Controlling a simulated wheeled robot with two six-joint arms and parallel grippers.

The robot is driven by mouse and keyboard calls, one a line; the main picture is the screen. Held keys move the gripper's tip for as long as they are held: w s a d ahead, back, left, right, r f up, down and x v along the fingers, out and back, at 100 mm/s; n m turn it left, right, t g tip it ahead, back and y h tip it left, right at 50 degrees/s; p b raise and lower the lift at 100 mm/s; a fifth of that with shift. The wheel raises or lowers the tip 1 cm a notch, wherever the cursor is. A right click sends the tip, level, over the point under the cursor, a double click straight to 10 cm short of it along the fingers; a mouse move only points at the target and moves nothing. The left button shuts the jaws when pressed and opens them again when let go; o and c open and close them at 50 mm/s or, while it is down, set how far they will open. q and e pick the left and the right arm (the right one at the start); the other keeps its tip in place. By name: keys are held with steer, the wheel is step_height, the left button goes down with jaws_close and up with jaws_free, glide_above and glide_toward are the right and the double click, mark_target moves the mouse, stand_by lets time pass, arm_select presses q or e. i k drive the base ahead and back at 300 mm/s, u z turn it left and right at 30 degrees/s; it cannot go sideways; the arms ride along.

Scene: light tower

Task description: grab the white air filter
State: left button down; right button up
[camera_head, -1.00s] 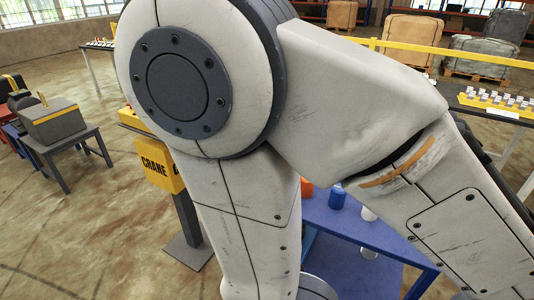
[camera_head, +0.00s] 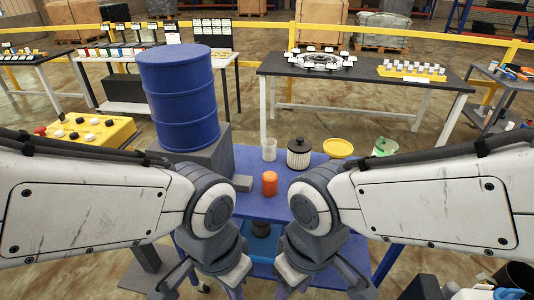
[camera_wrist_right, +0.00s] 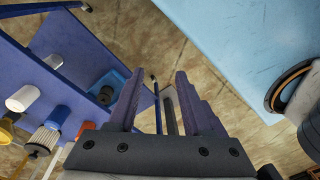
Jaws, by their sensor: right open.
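The white air filter (camera_head: 299,155) is a pleated white cylinder with a black top, standing upright on the blue table (camera_head: 340,178) in the head view. It also shows at the lower left of the right wrist view (camera_wrist_right: 44,139). My right gripper (camera_head: 283,291) is low at the near side of the table, apart from the filter; its fingers are spread and empty in the right wrist view (camera_wrist_right: 160,98). My left gripper (camera_head: 237,291) is beside it at the bottom edge; its fingertips are mostly cut off, so its opening is unclear.
Near the filter stand a translucent white cup (camera_head: 269,149), an orange container (camera_head: 269,183), a yellow lid (camera_head: 338,148) and a green-edged container (camera_head: 384,147). A large blue drum (camera_head: 180,100) stands left. A black-topped workbench (camera_head: 365,75) is behind.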

mark_target(299, 149)
steer(key=i, duration=0.95)
